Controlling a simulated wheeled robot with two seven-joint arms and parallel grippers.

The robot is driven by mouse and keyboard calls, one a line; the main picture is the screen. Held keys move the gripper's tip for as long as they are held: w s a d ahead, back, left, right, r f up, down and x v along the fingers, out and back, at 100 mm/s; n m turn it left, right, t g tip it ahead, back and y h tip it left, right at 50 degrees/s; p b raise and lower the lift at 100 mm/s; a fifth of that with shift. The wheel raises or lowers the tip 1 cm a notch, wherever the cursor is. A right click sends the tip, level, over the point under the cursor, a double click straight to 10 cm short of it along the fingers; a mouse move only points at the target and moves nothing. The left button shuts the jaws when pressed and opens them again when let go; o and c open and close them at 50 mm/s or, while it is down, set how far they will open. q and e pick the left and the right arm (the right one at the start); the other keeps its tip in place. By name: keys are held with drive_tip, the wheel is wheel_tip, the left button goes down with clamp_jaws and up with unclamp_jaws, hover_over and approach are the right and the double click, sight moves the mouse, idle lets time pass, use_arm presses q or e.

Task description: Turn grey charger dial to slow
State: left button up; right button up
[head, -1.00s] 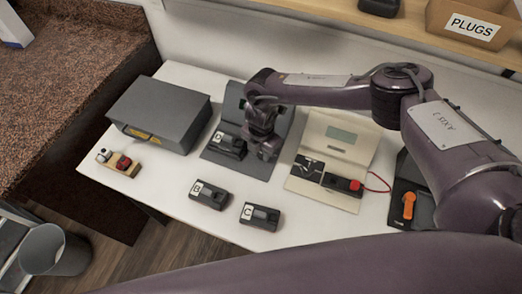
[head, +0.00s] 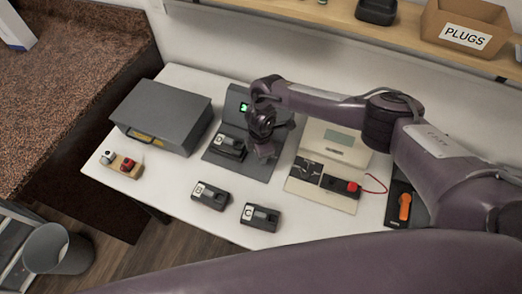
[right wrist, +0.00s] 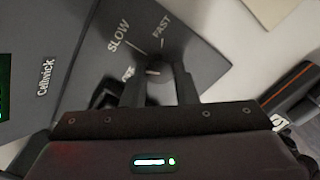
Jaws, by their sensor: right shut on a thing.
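The grey charger (head: 262,171) stands on the white table, with a lit green screen (head: 243,107) on its raised back. A black battery pack marked D (head: 226,147) sits on its left part. My right gripper (head: 265,151) is low over the charger's right part and hides the dial in the head view. In the right wrist view the dial (right wrist: 154,70) is between the fingers of my right gripper (right wrist: 158,82), shut on it. SLOW, FAST and a partly hidden OFF mark are printed around it. I cannot tell which mark the dial points to. My left gripper is not in view.
Battery packs B (head: 210,195) and C (head: 260,217) lie in front of the charger. A beige tester (head: 336,148) with a red lead is to the right. A dark grey box (head: 160,115) and a small wooden holder (head: 122,164) are to the left.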

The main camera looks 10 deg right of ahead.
drive_tip(key=m+p, duration=0.2)
drive_tip(key=m, duration=0.2)
drive_tip(key=shift+w+r+m, duration=0.1)
drive_tip(key=shift+m, duration=0.3)
idle(0.4)
drive_tip(key=o, duration=1)
wheel_tip(320, 180, up, 8)
drive_tip(key=shift+f, duration=0.1)
drive_tip(key=shift+p, duration=0.3)
drive_tip(key=shift+a+f, duration=0.1)
